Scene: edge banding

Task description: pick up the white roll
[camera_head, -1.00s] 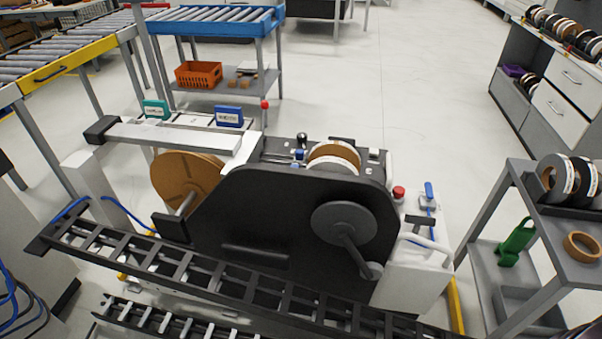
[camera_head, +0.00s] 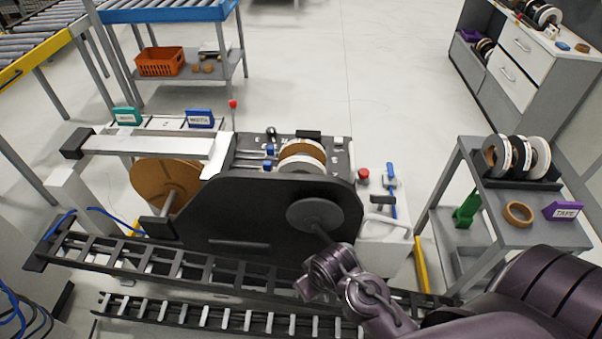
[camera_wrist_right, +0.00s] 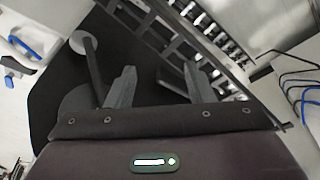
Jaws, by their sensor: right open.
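A white roll (camera_head: 540,157) stands upright at the right end of a black rack on the grey cart at the right of the head view. A black roll and a grey-white roll stand beside it to the left. My right gripper (camera_head: 312,287) is in front of the edge-banding machine, far left of the cart and apart from the rolls. The right wrist view shows its two fingers (camera_wrist_right: 157,88) spread with nothing between them; the machine and roller track lie beyond. My left gripper is not in view.
The black machine (camera_head: 255,212) fills the middle, with a crank on its front and the roller track (camera_head: 180,263) before it. On the cart (camera_head: 495,203) lie a brown tape ring (camera_head: 518,213) and a purple TAPE sign (camera_head: 563,210).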

